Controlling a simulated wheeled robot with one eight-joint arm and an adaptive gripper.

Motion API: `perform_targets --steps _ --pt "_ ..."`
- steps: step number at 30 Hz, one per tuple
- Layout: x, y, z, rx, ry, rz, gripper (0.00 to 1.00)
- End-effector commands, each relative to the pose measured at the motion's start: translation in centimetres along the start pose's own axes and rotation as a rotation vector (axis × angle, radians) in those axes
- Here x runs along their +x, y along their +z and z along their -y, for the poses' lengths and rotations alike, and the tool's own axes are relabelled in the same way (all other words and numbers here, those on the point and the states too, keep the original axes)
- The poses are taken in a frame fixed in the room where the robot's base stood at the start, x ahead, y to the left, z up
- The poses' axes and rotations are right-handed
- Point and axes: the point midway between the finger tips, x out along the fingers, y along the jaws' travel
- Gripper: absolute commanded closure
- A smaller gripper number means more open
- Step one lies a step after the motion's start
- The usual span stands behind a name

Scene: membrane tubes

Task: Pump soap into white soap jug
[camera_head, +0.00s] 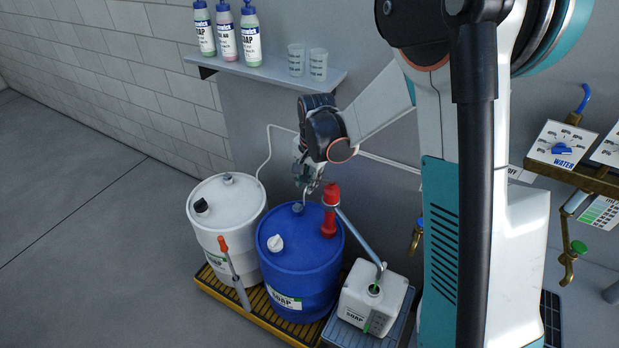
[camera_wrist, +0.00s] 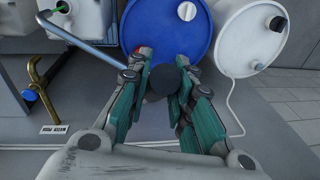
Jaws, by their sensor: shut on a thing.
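The white soap jug (camera_head: 361,304) stands on a grey platform to the right of the blue soap barrel (camera_head: 290,268). A red hand pump (camera_head: 330,212) rises from the barrel top. Its grey spout pipe (camera_head: 359,236) slopes down to the jug's open mouth; the wrist view shows the pipe (camera_wrist: 85,43) and jug (camera_wrist: 92,20) at upper left. My gripper (camera_head: 308,186) is just left of the pump's red top. In the wrist view, my gripper (camera_wrist: 163,70) is shut on the dark round-ended pump handle (camera_wrist: 162,80). Liquid inside the jug cannot be seen.
A white barrel (camera_head: 226,222) stands left of the blue one, with an orange-handled pump (camera_head: 232,265) in front. A wall shelf (camera_head: 270,70) holds bottles and cups. The floor at left is clear.

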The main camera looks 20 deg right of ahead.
Motion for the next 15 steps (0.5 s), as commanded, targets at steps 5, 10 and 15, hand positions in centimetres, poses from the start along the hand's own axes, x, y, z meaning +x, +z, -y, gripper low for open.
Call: perform_targets --steps 5,10,15 --pt "2.3 1.9 -0.6 -0.017 -0.014 -0.094 1.0" --pt "4.7 3.7 -1.1 -0.034 -0.032 -0.207 1.0" --pt "7.1 5.0 -1.6 -0.049 -0.048 -0.321 1.0"
